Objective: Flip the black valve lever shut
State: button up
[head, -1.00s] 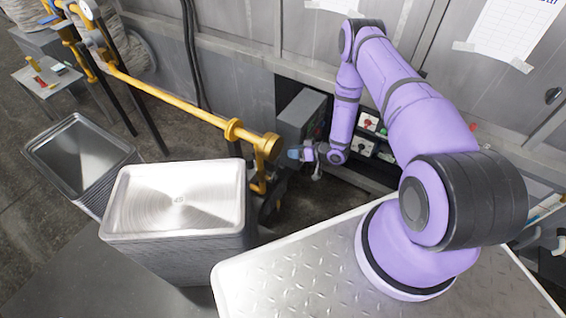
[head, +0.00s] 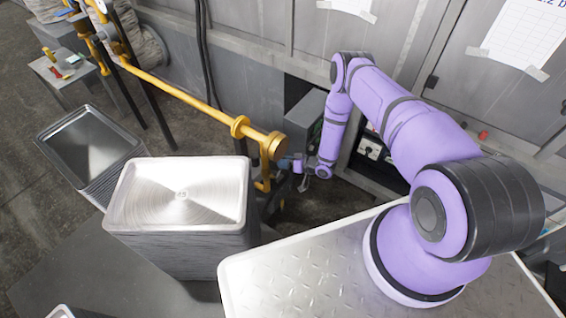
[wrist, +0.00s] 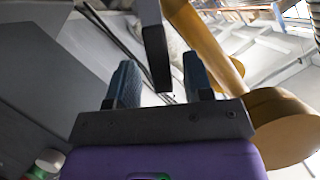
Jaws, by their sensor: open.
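The black lever (wrist: 156,58) shows in the wrist view as a dark bar coming down from the top edge. It lies between the two blue-grey fingers of my gripper (wrist: 161,82), with gaps visible on both sides. My gripper is open around it, and I cannot tell whether either finger touches it. In the head view my gripper (head: 291,164) is small, beside the end of the yellow pipe (head: 190,99). The lever cannot be made out clearly there. The pipe's round end cap (wrist: 285,125) is close to the right of my gripper in the wrist view.
A tall stack of metal pans (head: 178,195) stands left of my gripper, with a darker stack (head: 92,145) behind it. My diamond-plate top is in front. A grey cabinet wall (head: 262,40) with an open recess is behind the arm.

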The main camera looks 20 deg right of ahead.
jog(key=shift+w+a+f, duration=0.2)
jog(key=shift+w+a, duration=0.2)
jog(key=shift+a, duration=0.1)
grip_shut()
